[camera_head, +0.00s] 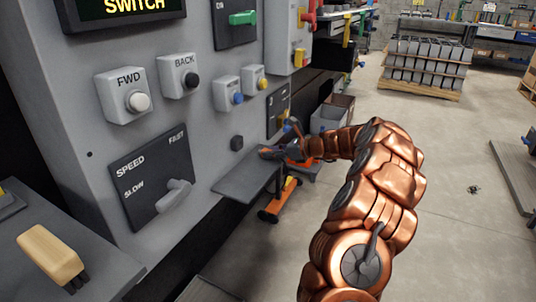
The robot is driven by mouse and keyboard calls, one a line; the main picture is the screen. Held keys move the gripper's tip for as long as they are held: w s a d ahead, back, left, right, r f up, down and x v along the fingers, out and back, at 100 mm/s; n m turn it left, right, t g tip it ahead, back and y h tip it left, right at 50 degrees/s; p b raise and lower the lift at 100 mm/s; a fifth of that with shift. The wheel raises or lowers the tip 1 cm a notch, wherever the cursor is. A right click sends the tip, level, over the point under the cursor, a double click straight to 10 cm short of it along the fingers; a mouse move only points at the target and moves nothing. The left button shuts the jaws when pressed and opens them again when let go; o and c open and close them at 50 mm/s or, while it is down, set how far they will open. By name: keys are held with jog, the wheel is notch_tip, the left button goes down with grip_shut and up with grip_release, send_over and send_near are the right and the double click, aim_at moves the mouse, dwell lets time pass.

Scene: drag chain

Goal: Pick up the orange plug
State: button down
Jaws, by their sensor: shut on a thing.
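My gripper (283,149) is at the end of my copper arm, just above the grey shelf on the front of the control panel. It is small and partly dark in this view. It is shut on the orange plug (268,152), which shows as a small orange and dark shape at the fingertips over the shelf's far edge. Much of the plug is hidden by the fingers. I cannot tell whether the plug touches the shelf.
The grey shelf (245,180) sticks out below a dark socket (237,143). The panel has FWD (138,102) and BACK buttons and a speed lever (173,196). A wooden-handled brush (50,255) lies at lower left. Open floor (450,240) spreads to the right.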

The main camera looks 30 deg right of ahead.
jog(key=shift+r+p, duration=1.25)
jog(key=shift+r, duration=0.65)
jog(key=s+r+p, duration=0.1)
jog(key=s+p, duration=0.3)
jog(key=s, duration=1.2)
jog(key=shift+d, duration=0.45)
jog(key=shift+r, duration=0.1)
jog(key=c, duration=1.5)
grip_release()
jog(key=shift+c, duration=0.2)
grip_shut()
